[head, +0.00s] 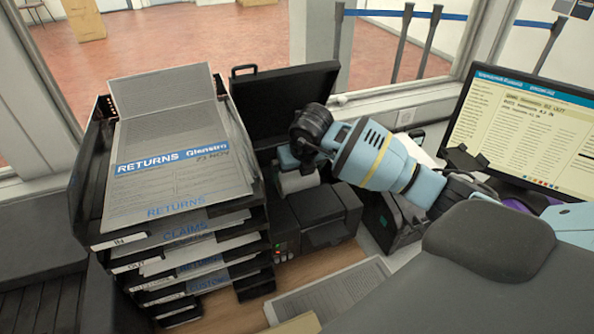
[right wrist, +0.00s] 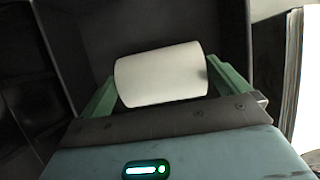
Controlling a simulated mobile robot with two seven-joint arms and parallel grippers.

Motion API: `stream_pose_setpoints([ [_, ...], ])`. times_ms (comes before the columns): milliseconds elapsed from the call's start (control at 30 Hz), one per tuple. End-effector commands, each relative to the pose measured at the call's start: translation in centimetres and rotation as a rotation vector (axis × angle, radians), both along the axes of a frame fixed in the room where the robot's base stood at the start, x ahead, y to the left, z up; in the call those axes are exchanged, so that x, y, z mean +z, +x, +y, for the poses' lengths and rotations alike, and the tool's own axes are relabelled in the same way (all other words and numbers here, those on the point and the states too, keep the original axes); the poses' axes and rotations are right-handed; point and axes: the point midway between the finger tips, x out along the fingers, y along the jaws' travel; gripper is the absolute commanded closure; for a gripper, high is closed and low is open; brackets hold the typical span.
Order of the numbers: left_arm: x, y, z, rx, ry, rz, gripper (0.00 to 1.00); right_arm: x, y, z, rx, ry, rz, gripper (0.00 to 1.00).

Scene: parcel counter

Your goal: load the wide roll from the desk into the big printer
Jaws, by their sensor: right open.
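The big printer (head: 328,236) is black and stands right of the paper trays, with its lid (head: 287,102) raised behind it. The wide roll (head: 299,182) is white and appears to sit in the printer's open bay, partly hidden by my gripper. My right gripper (head: 290,163) is over the bay, pointing down. In the right wrist view the roll (right wrist: 162,76) lies between the two spread green fingers, which are open on either side of it. Whether the roll rests fully on the bay floor is hidden. My left gripper is not in view.
A tall stack of black paper trays (head: 92,190) with returns papers stands close on the left. Another black device (head: 397,222) is to the right, with a monitor (head: 520,125) beyond. Papers (head: 325,297) lie on the desk in front.

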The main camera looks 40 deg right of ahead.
Motion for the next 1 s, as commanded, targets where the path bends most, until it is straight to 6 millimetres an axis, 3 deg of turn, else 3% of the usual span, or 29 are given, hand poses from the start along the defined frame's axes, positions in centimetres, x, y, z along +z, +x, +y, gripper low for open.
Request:
stream_pose_setpoints([
  [400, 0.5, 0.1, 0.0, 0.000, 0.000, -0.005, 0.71, 5.9, -2.2, 0.5, 0.001, 0.000, -0.006, 0.00],
  [1000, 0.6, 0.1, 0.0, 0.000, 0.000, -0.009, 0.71, 6.7, -2.6, 0.6, 0.000, 0.000, -0.003, 0.00],
])
